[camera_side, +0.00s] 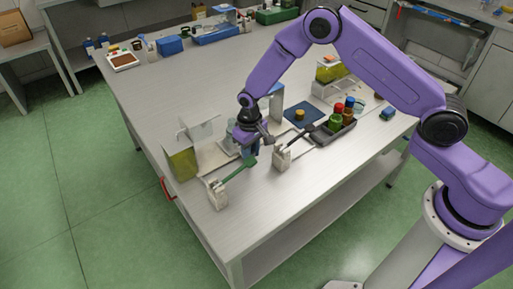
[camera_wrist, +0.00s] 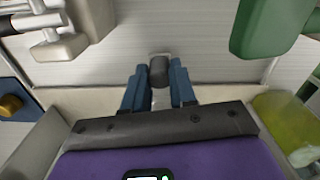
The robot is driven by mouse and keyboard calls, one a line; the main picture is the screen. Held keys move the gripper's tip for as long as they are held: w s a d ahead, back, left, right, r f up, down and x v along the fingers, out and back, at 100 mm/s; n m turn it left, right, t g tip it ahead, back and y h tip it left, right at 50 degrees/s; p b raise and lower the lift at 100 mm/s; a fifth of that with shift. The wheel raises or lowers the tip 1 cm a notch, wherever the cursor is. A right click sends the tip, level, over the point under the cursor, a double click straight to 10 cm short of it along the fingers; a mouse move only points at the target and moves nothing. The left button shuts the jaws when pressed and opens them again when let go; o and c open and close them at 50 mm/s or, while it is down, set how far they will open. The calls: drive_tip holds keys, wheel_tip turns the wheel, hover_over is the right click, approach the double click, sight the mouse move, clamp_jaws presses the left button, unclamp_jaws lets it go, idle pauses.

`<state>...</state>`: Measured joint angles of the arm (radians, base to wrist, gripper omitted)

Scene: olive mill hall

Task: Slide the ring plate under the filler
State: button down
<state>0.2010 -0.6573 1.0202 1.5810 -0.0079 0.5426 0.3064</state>
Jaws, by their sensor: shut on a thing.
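My gripper (camera_wrist: 158,92) has its two blue fingers closed on a dark grey round knob (camera_wrist: 158,70). In the side view my gripper (camera_side: 250,146) is low over a pale board, between two clear upright panels. The ring plate cannot be made out for sure; the knob may be its handle, and what lies under it is hidden by the fingers and palm. A tank of yellow-green liquid (camera_side: 181,162) stands at the board's left end and also shows in the wrist view (camera_wrist: 285,122). I cannot tell which part is the filler.
A white block with a green lever (camera_side: 236,174) and one with a black lever (camera_side: 283,155) stand at the front. Right are a blue mat (camera_side: 303,115) with a yellow piece and a black tray (camera_side: 325,136) of coloured-capped bottles. The front left tabletop is clear.

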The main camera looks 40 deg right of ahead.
drive_tip(key=a, duration=1)
drive_tip(key=shift+a, duration=0.2)
drive_tip(key=c, duration=0.9)
unclamp_jaws()
drive_tip(key=shift+r, duration=0.1)
drive_tip(key=shift+r, duration=0.3)
wheel_tip(320, 180, up, 17)
drive_tip(key=shift+f, duration=0.15)
